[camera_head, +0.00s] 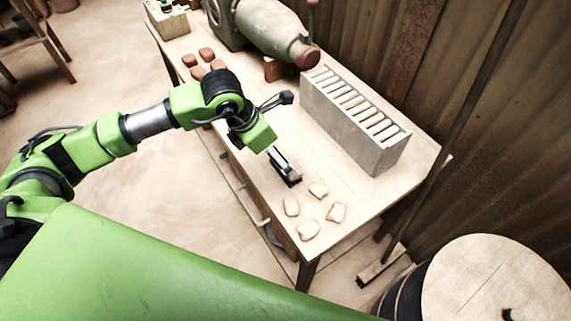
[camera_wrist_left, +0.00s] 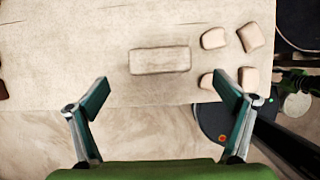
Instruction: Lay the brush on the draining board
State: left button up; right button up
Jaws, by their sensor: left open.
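I cannot make out a brush in either view. No part of the table is clearly marked as the draining board. A pale, flat rectangular outline (camera_wrist_left: 160,60) lies on the wooden table in the left wrist view, in front of my gripper; I cannot tell whether it is a separate board. My left gripper (camera_head: 285,168) is over the near part of the table and hides what is directly beneath it. In the left wrist view the fingers of my left gripper (camera_wrist_left: 160,88) are spread wide with nothing between them. My right gripper is not in view.
A grey box with a slotted top (camera_head: 345,128) stands along the table's wall side. Several pale lumps (camera_head: 309,230) lie near the table's close end. A green-grey machine (camera_head: 262,30) and reddish-brown blocks (camera_head: 197,73) are farther back. A round wooden top (camera_head: 490,285) stands at lower right.

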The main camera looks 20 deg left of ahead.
pick_arm(q)
jog(key=shift+x, duration=1.1)
jog(key=p+x, duration=0.1)
jog(key=x, duration=0.3)
jog(key=shift+w+d+f, duration=0.2)
jog(key=shift+w+f, duration=0.05)
jog(key=shift+f, duration=0.05)
jog(key=shift+w+f, duration=0.15)
jog(key=shift+f, duration=0.2)
jog(key=shift+c, duration=0.4)
jog(key=c, duration=1.3)
jog(key=shift+o, duration=0.2)
